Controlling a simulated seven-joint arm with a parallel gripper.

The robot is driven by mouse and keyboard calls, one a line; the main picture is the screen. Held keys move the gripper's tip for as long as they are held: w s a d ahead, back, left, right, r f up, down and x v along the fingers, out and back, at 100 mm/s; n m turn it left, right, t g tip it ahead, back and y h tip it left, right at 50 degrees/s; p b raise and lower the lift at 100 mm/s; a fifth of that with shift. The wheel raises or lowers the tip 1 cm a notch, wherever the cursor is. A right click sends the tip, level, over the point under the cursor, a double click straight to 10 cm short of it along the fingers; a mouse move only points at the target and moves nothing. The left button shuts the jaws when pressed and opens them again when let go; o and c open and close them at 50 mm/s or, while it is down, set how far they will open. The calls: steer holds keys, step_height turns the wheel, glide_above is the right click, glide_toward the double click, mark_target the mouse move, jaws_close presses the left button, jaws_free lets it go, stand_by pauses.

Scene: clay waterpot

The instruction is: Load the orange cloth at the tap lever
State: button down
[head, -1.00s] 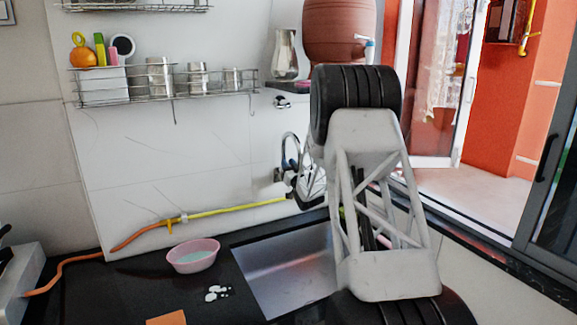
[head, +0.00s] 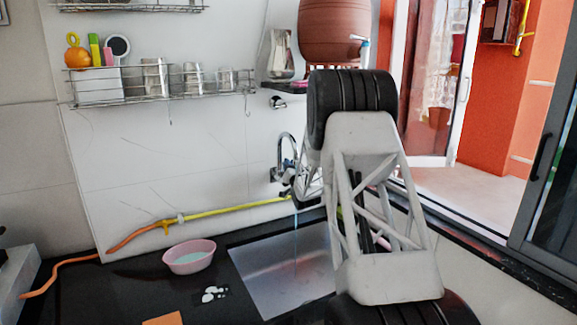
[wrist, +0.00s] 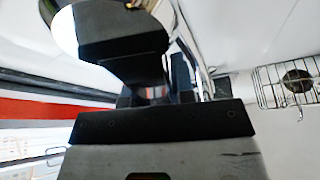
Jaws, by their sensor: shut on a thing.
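The orange cloth (head: 163,318) lies flat on the dark counter at the bottom of the head view, partly cut off by the frame edge and away from my gripper. The tap (head: 286,148) stands out from the wall above the sink, its curved spout showing. A thin bluish stream of water (head: 296,240) falls below it. My gripper (head: 293,190) is at the tap, mostly hidden behind my arm. In the wrist view my dark fingers (wrist: 155,92) are close together. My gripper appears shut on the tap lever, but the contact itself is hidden.
A metal sink (head: 265,275) is set in the counter. A pink bowl (head: 189,257) with pale contents and white patches (head: 213,294) are left of it. A yellow-orange hose (head: 225,210) runs along the wall. A clay waterpot (head: 332,32) stands on a shelf above.

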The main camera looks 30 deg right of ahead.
steer(key=c, duration=1)
jaws_free()
steer(key=shift+o, duration=0.2)
steer(key=shift+s, duration=0.1)
steer(key=v, duration=0.7)
steer(key=shift+s+f, duration=0.2)
steer(key=shift+s, duration=0.1)
steer(key=shift+a, duration=0.1)
